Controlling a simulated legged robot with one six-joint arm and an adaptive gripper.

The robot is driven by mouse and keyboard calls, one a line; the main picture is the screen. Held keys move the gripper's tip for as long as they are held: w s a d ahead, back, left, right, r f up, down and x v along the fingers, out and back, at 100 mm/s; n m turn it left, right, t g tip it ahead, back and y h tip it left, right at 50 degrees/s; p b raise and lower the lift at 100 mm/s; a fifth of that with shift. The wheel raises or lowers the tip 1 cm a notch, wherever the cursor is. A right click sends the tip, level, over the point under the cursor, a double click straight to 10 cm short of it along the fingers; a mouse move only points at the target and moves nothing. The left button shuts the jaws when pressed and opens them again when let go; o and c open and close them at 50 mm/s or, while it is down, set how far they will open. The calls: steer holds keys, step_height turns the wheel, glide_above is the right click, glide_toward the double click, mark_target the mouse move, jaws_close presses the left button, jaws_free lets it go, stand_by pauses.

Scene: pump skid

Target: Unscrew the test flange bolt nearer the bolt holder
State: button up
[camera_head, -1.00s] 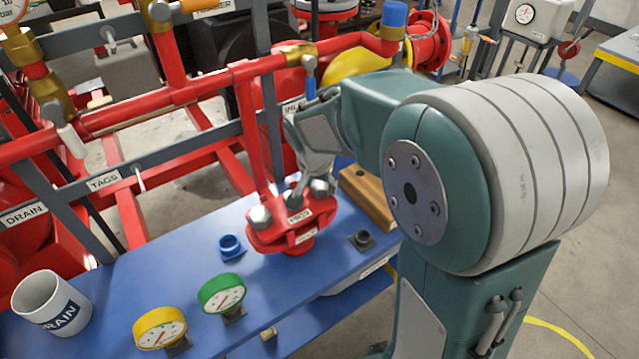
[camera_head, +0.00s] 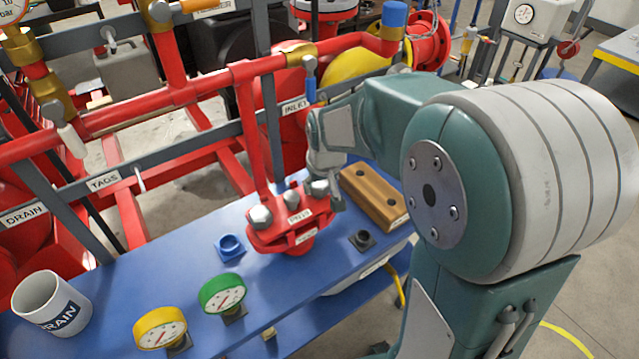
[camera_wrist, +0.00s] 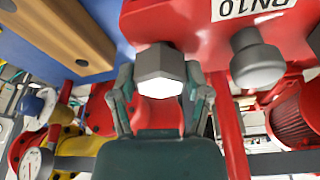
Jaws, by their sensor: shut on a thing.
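The red test flange (camera_head: 290,236) stands on the blue bench, labelled PN10, with grey hex bolts on top. My gripper (camera_head: 328,188) is at the flange's right bolt (camera_head: 320,187), the one nearer the wooden bolt holder (camera_head: 374,197). In the wrist view my gripper (camera_wrist: 160,90) has a finger on each side of this bolt's hex head (camera_wrist: 159,72) and is shut on it. The head sits against the flange (camera_wrist: 190,22); its shank is hidden.
The bolt holder lies just right of the flange. A blue cap (camera_head: 230,246), a green gauge (camera_head: 222,294), a yellow gauge (camera_head: 160,328) and a mug (camera_head: 50,302) stand on the bench (camera_head: 190,265). Red pipes (camera_head: 250,120) rise close behind and left of my gripper.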

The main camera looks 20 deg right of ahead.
steer(key=n, duration=0.3)
steer(key=n+y, duration=0.1)
steer(key=n, duration=0.2)
steer(key=shift+s+f+n+g+y, duration=0.1)
steer(key=shift+f+n+g+y, duration=0.05)
steer(key=shift+n+g+y, duration=0.2)
steer(key=o, duration=1.2)
steer(key=shift+r, duration=0.4)
steer(key=v, duration=1.1)
steer(key=shift+r, duration=0.1)
